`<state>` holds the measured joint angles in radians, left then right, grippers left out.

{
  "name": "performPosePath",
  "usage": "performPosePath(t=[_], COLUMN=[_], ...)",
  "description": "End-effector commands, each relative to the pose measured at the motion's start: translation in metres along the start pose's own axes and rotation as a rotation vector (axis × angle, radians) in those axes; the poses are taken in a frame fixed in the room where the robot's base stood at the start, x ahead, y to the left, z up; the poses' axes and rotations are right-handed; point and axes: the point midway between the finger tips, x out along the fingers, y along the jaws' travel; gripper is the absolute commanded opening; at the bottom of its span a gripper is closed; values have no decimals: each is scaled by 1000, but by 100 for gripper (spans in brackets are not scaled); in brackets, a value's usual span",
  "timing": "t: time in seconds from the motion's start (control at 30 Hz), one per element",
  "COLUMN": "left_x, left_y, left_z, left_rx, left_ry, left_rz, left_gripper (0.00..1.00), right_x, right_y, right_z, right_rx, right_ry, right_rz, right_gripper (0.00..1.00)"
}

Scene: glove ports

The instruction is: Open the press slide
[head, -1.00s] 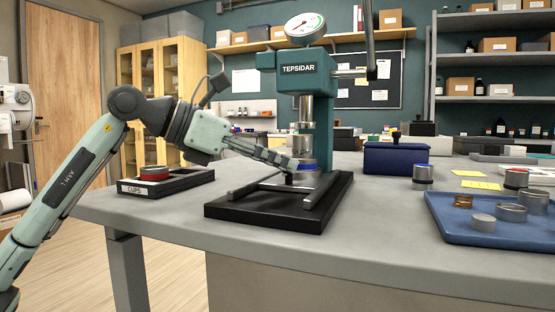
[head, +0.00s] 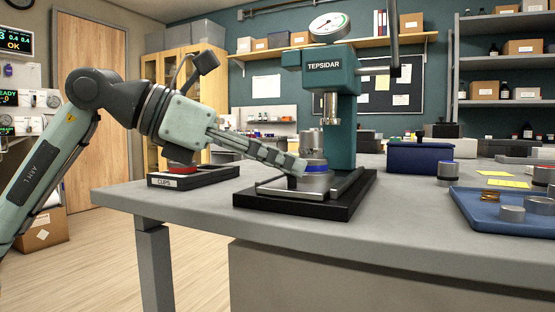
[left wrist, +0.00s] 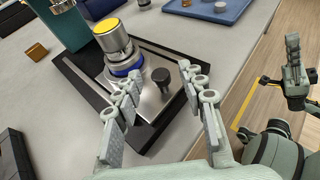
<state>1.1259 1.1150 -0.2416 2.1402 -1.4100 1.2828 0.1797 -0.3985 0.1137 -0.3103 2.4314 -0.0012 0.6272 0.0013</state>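The green press (head: 331,66) stands on a black base (head: 290,212) on the grey bench. Its slide, a metal plate (left wrist: 152,100) with a dark knob (left wrist: 161,77), carries a metal die stack (head: 311,140) with a blue ring and yellow top (left wrist: 106,25). The stack stands left of the ram (head: 331,105), out from directly beneath it. My left gripper (head: 302,168) is at the slide's front; the wrist view shows its fingers (left wrist: 160,74) apart, one on each side of the knob, with visible gaps. The knob is hidden in the head view. My right gripper (left wrist: 294,62) shows only in the wrist view.
A black CUPS tray (head: 205,177) holding a red-topped part stands left of the press. A blue box (head: 420,158) and a blue tray (head: 482,212) with metal parts lie right. Bare bench lies in front of the base.

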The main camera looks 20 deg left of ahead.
Motion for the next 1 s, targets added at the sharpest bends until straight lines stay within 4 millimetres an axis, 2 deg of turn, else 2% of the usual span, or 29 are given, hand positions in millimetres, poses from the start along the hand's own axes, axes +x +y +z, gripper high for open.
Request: performPosePath(t=[0.23, 0.37, 0.8, 1.0], left_x=[-1, -12, -100, -117], left_y=[0, 1, 1, 0], left_z=[0, 0, -1, 0], left_rx=[0, -1, -2, -2], left_ry=[-1, -1, 3, 1], left_rz=[0, 3, 3, 0], left_gripper=[41, 41, 41, 41], right_x=[0, 0, 0, 0], right_y=[0, 0, 0, 0], right_z=[0, 0, 0, 0], right_rx=[0, 0, 0, 0], right_ry=[-1, -1, -1, -1], right_rz=[-1, -1, 0, 0], right_gripper=[0, 0, 0, 0])
